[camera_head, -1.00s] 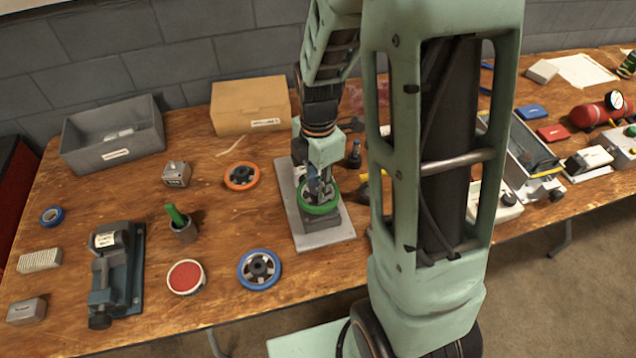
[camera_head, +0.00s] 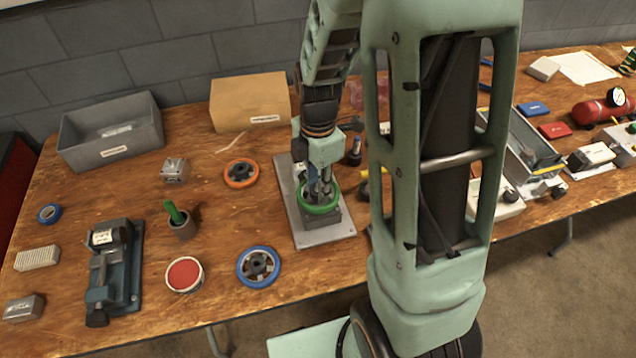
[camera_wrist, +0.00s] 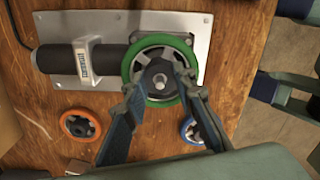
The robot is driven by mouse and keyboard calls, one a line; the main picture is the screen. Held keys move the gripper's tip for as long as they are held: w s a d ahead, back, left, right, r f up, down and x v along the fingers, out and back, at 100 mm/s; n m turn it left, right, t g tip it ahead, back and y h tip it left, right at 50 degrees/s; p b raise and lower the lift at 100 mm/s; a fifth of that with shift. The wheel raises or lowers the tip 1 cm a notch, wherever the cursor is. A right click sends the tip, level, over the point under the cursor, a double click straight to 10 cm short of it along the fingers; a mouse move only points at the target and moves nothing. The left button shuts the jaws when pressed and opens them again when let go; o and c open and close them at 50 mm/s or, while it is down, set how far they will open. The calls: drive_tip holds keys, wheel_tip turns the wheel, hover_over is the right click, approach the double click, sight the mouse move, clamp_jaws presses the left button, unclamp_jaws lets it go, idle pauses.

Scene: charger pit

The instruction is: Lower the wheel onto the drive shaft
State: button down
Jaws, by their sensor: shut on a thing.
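A green-rimmed wheel (camera_head: 319,207) is at the motor block on a pale metal plate (camera_head: 290,215). In the wrist view, the wheel (camera_wrist: 139,68) lies in front of the motor (camera_wrist: 65,60), with a grey shaft end (camera_wrist: 160,78) showing at its hub. My gripper (camera_head: 318,186) is above the wheel; in the wrist view its two fingers (camera_wrist: 160,84) reach inside the rim and are shut on the wheel. How far the shaft passes through the hub cannot be told.
An orange wheel (camera_head: 241,173) and a blue wheel (camera_head: 258,267) lie left of the plate. A vise (camera_head: 112,272), a cup (camera_head: 182,226) and a red-topped tin (camera_head: 184,275) stand further left. A grey bin (camera_head: 110,135) and cardboard box (camera_head: 250,102) are behind. Some bare wood separates them.

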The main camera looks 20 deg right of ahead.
drive_tip(key=shift+f, duration=0.25)
drive_tip(key=c, duration=1.5)
unclamp_jaws()
drive_tip(key=shift+s, duration=0.15)
drive_tip(key=c, duration=0.4)
drive_tip(key=shift+r+p, duration=2.1)
drive_tip(key=shift+r, duration=0.95)
